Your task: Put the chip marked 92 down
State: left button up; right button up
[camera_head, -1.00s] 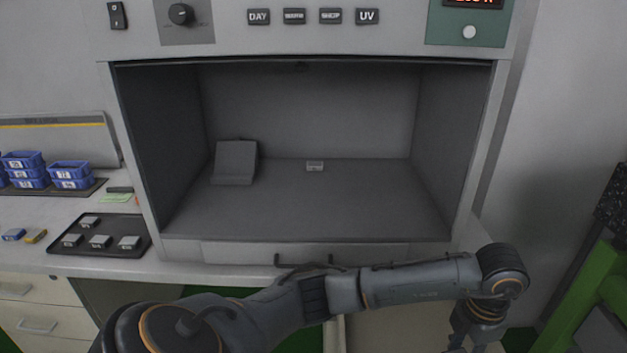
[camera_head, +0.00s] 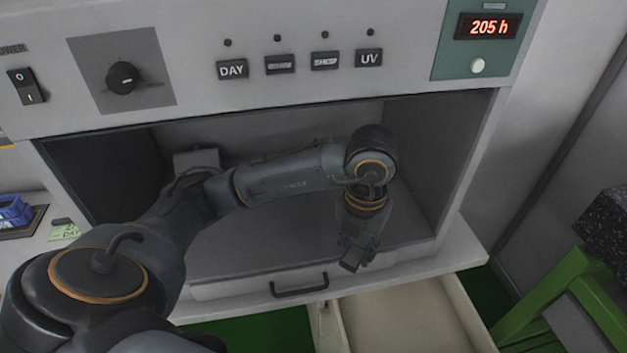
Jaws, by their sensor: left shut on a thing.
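My left gripper (camera_head: 352,258) points down at the front right of the open test chamber (camera_head: 300,243), over its floor near the front edge. It is shut on a small dark grey piece, taken to be the chip marked 92 (camera_head: 350,266); no number can be read and the fingers cover most of it. My left forearm crosses the chamber opening and hides much of the floor. A grey stand (camera_head: 197,160) shows partly at the back left. My right gripper is not in view.
The control panel with DAY and UV buttons (camera_head: 368,58) and a red 205 h display (camera_head: 489,27) is above the opening. A pale open drawer (camera_head: 410,318) lies below. A green frame (camera_head: 545,300) stands at right. Blue bins (camera_head: 14,212) show at the left edge.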

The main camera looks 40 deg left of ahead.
pick_arm(q)
jog(key=p, duration=0.2)
send_over(332, 218)
notch_tip(332, 218, down, 2)
jog(key=shift+s+d, duration=0.1)
jog(key=shift+d, duration=0.05)
jog(key=shift+f+p, duration=0.75)
jog(key=shift+f, duration=1.25)
jog(key=shift+f+p, duration=0.35)
jog(key=shift+f, duration=0.2)
jog(key=shift+f, duration=0.1)
jog(key=o, duration=1)
